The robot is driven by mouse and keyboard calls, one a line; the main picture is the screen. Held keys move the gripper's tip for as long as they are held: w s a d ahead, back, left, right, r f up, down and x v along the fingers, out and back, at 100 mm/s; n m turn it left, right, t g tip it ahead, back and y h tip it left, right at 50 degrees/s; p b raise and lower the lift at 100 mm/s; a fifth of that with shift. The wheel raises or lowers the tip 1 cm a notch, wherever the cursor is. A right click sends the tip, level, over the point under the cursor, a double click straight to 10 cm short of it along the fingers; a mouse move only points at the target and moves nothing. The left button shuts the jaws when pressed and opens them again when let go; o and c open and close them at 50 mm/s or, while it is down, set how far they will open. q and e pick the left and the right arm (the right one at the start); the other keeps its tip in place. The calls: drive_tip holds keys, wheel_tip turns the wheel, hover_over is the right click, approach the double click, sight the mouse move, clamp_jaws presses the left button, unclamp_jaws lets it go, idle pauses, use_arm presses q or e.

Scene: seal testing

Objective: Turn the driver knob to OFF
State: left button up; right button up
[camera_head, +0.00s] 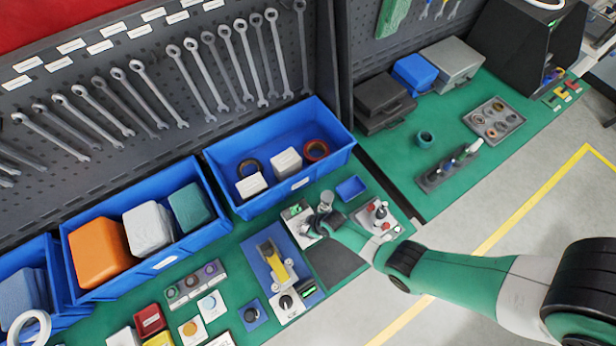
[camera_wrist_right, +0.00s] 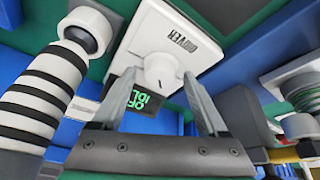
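The driver knob (camera_wrist_right: 160,70) is a white round knob with a small dark mark on its face. It sits on a white panel (camera_wrist_right: 170,38) whose "DRIVER" label reads upside down in the right wrist view. A small dark display (camera_wrist_right: 140,103) beside it shows green text, partly hidden by a finger. My right gripper (camera_wrist_right: 159,78) is open, with one fingertip on each side of the knob; I cannot tell whether they touch it. In the head view my right gripper (camera_head: 318,217) is over the small white-topped unit (camera_head: 296,211), and the knob cannot be made out. My left gripper is not in view.
A blue bin (camera_head: 235,205) stands just behind the right gripper. A yellow-handled fixture (camera_head: 278,265) and a panel with a black knob (camera_head: 286,302) are in front-left. A unit with red knobs (camera_head: 378,214) is close on the right. A striped cylinder (camera_wrist_right: 42,95) is beside the panel.

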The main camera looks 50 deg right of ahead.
drive_tip(key=shift+r+p, duration=0.3)
drive_tip(key=shift+r, duration=0.05)
drive_tip(key=p+v, duration=0.6)
drive_tip(key=v, duration=0.5)
